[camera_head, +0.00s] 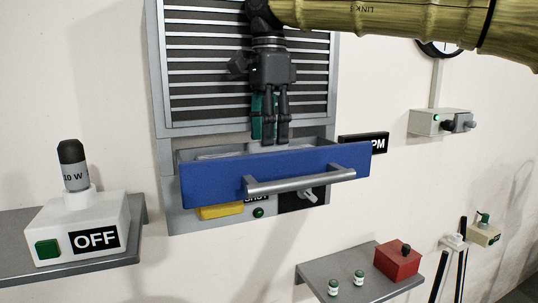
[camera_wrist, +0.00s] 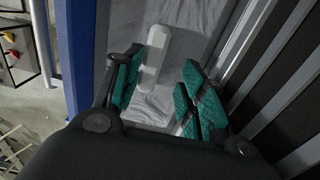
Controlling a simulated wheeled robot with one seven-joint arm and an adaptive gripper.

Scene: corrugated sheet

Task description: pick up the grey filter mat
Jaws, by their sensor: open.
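The blue-fronted drawer (camera_head: 225,178) is pulled out below the louvred grille. In the wrist view, a grey, faintly textured surface that looks like the filter mat (camera_wrist: 192,28) lies inside it. A pale grey raised bar (camera_wrist: 157,52) runs along that surface; I cannot tell whether it is part of the mat. My gripper (camera_head: 270,138) points down over the drawer opening. In the wrist view my gripper (camera_wrist: 163,80) is open, with teal pads either side of the bar and nothing clamped. The drawer front hides most of the mat in the head view.
The drawer's metal handle (camera_head: 300,182) sticks out in front. The louvred grille (camera_head: 205,70) rises close behind my gripper. A shelf with a white OFF box (camera_head: 80,230) is at left, and a lower shelf with a red box (camera_head: 397,261) is at right.

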